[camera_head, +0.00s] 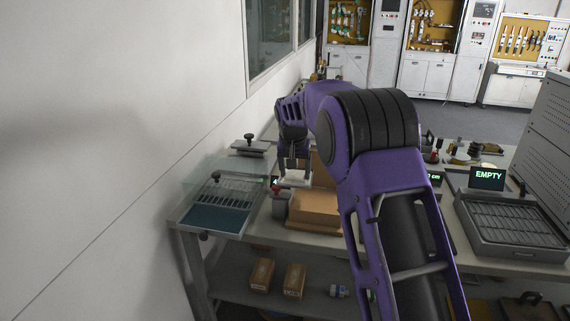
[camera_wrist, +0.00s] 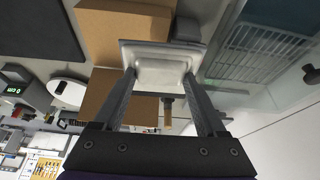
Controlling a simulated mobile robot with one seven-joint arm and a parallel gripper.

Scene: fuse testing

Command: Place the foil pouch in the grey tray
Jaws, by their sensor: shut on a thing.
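My gripper (camera_head: 293,167) is shut on the foil pouch (camera_head: 296,179), a pale silvery flat packet. In the wrist view the pouch (camera_wrist: 158,68) lies between the two fingertips (camera_wrist: 159,76), with its raised middle and flat rim visible. It is held above a brown cardboard box (camera_head: 316,207) on the bench. A grey tray (camera_head: 489,243) with a ribbed inside stands at the right of the bench, beyond my arm, with a sign reading EMPTY at its back. No object shows in the part of the tray in view.
A clear-walled case (camera_head: 215,220) with a rack and blue floor stands at the bench's left end, near the wall. A red-topped item (camera_head: 278,190) is beside the box. My arm hides the bench's middle. Small boxes (camera_head: 262,274) sit on the lower shelf. A perforated panel (camera_head: 550,140) rises at right.

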